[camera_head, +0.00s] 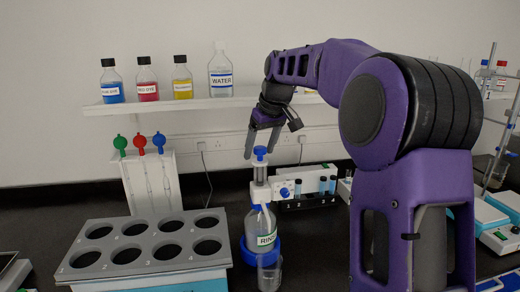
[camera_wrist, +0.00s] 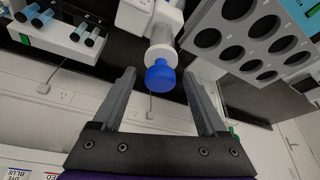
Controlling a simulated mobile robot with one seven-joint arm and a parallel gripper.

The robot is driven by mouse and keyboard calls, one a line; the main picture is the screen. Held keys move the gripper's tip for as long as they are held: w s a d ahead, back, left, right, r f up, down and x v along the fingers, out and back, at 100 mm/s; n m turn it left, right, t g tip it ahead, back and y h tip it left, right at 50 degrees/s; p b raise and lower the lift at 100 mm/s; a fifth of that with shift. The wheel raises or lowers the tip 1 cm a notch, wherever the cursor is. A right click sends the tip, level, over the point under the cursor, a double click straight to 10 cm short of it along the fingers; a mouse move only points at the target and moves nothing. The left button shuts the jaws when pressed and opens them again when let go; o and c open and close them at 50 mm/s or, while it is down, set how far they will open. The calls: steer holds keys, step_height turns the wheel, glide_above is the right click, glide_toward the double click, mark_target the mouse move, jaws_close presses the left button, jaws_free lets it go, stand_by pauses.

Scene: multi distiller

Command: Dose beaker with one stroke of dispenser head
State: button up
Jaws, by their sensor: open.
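The dispenser bottle (camera_head: 262,222), labelled RINS…, stands on the bench with a blue ring round its lower part. Its dispenser head (camera_head: 260,190) is white with a blue knob (camera_head: 260,152) on top. A clear glass beaker (camera_head: 269,272) stands in front of the bottle's base. My gripper (camera_head: 262,142) is open and points down just above the knob. In the wrist view my gripper (camera_wrist: 160,80) has its two fingers spread on either side of the blue knob (camera_wrist: 160,76), apart from it. The beaker is not visible in the wrist view.
A grey rack with several round holes (camera_head: 104,232) stands to the left. Behind it is a white stand with coloured-top pipettes (camera_head: 140,143). A small rack of vials (camera_head: 307,186) sits behind right. Dye and water bottles (camera_head: 220,72) line the shelf above.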

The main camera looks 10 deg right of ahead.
mark_target(260, 147)
steer(key=shift+w+f, duration=0.1)
steer(key=shift+f, duration=0.05)
jaws_close()
stand_by(0.4)
steer(key=shift+r, duration=2.05)
